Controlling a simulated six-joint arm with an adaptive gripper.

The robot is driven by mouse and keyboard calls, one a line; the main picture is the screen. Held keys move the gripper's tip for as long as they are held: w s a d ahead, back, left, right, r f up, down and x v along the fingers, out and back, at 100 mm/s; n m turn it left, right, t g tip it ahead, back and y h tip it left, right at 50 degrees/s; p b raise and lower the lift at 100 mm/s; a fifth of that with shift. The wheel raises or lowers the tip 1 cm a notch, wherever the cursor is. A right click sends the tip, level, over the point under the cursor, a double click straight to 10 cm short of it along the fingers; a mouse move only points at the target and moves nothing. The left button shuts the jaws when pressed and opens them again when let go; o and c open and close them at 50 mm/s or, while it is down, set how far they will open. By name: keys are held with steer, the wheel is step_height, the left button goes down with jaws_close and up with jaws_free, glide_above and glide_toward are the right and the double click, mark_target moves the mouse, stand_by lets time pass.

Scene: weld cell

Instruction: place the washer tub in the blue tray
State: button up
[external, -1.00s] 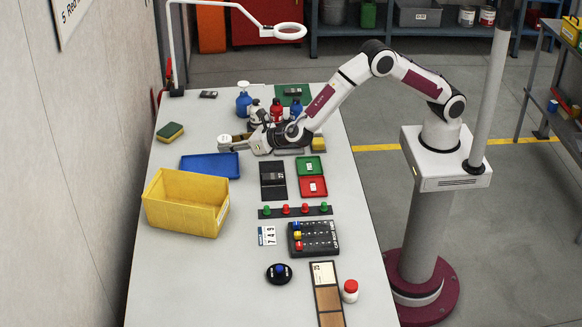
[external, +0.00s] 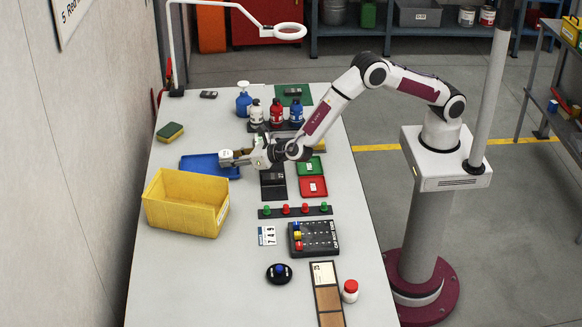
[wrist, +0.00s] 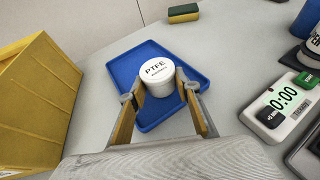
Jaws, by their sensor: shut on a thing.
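The washer tub (wrist: 160,77) is a small white round tub with a lid reading PTFE, seen in the wrist view between my fingers. My gripper (wrist: 162,95) is shut on it. The tub is over the blue tray (wrist: 135,60); I cannot tell whether it touches the tray floor. In the external view my gripper (external: 226,158) is over the right part of the blue tray (external: 200,168), and the tub is small and hard to make out there.
A yellow bin (external: 183,203) stands just in front of the tray. A green and yellow sponge (external: 170,132) lies behind it. A timer (wrist: 279,106) is at the right in the wrist view. Several bottles (external: 276,112) stand at the back. Red and green trays (external: 312,186) lie to the right.

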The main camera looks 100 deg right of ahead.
steer(key=shift+f, duration=0.8)
steer(key=o, duration=1.1)
steer(key=shift+f, duration=0.15)
steer(key=shift+r, duration=0.2)
steer(key=shift+v, duration=6.05)
steer(key=shift+r, duration=0.1)
